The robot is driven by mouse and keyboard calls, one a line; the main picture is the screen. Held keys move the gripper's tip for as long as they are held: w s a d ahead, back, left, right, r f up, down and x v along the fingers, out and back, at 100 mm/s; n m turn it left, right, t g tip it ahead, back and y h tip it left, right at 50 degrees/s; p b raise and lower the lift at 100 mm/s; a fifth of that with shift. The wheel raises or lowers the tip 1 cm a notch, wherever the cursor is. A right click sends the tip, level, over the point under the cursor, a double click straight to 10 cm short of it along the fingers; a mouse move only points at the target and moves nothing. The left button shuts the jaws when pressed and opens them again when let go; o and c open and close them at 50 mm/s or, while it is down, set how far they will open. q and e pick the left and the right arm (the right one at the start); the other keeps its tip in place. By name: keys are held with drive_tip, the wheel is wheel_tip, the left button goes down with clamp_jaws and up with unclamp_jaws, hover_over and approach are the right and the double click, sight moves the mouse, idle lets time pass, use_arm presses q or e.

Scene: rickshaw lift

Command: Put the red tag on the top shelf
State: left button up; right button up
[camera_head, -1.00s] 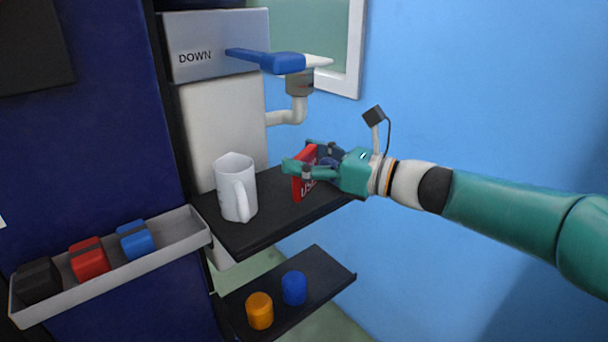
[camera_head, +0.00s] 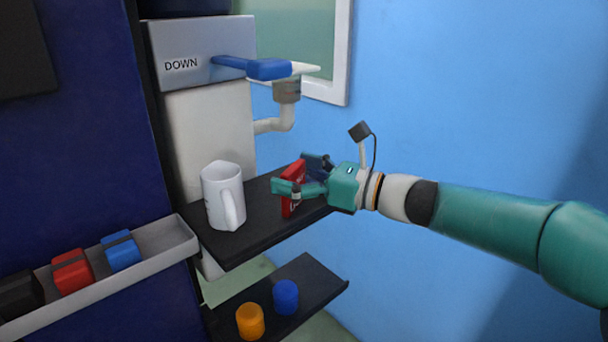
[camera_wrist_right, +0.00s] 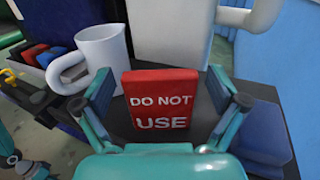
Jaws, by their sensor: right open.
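The red tag (camera_head: 291,204) is a thin upright plate on the upper black shelf (camera_head: 250,222), to the right of the white mug. In the right wrist view the tag (camera_wrist_right: 160,88) faces me and reads "DO NOT USE". My right gripper (camera_head: 297,174) reaches in from the right at tag height. Its jaws are open, with one finger on each side of the tag. In the wrist view narrow gaps show between the fingers (camera_wrist_right: 160,98) and the tag's side edges. The tag's lower edge is close to the shelf; exact contact is hard to tell. My left gripper is not in the head view.
The white mug (camera_head: 223,196) stands left of the tag. A lower black shelf (camera_head: 312,284) holds an orange cylinder (camera_head: 250,321) and a blue cylinder (camera_head: 286,296). A grey tray (camera_head: 165,240) holds several blocks. A blue lever (camera_head: 255,68) marked DOWN is above.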

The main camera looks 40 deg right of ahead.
drive_tip(key=p+v, duration=0.1)
drive_tip(key=v, duration=1.1)
